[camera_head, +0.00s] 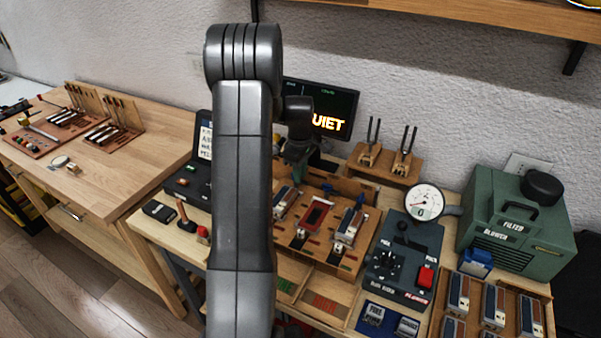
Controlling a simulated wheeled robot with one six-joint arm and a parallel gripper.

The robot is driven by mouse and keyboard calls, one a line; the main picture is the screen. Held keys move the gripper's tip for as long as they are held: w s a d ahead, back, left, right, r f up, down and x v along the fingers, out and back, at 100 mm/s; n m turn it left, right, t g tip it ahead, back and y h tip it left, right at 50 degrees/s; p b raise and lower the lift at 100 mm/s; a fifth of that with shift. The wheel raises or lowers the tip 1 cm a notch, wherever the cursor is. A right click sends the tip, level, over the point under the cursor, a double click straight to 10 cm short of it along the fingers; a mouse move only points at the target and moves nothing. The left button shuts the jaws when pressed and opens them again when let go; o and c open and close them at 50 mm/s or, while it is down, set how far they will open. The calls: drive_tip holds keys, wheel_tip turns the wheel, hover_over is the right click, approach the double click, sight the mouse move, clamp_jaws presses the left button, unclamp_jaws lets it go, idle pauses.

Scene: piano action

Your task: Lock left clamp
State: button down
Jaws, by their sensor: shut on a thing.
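A wooden fixture (322,258) stands on the bench, just right of my arm. It holds a red-framed piece (317,215) in the middle, a grey and brown block (284,203) on the left and a similar block (349,224) with a blue part on the right. My gripper (298,172) points down at the back left of the fixture, by the far end of the left block, where the left clamp appears to be. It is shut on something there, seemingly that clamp. The fingertips and the clamp are small, dark and partly hidden, so the clamp's position is unclear.
A panel with a gauge (425,202) and a green blower box (519,222) stand right of the fixture. Tuning forks (405,155) on a wooden stand and a monitor (333,108) are behind. A tray of blocks (476,315) is front right. My arm hides the bench's left middle.

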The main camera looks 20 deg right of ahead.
drive_tip(key=m, duration=0.1)
drive_tip(key=m+b, duration=0.1)
drive_tip(key=m, duration=0.2)
drive_tip(key=shift+a+f, duration=0.1)
drive_tip(key=shift+a, duration=0.15)
drive_tip(key=m, duration=0.3)
drive_tip(key=m+b, duration=0.1)
drive_tip(key=shift+a+m, duration=0.3)
drive_tip(key=m, duration=0.4)
drive_tip(key=shift+a+b, duration=0.25)
drive_tip(key=shift+b, duration=0.15)
drive_tip(key=shift+w+a+m, duration=0.1)
drive_tip(key=shift+w+m, duration=0.05)
drive_tip(key=shift+m, duration=1)
drive_tip(key=shift+w+a+m, duration=0.1)
drive_tip(key=shift+m, duration=1.05)
drive_tip(key=shift+r, duration=0.2)
drive_tip(key=c, duration=1.3)
unclamp_jaws()
drive_tip(key=shift+f, duration=0.1)
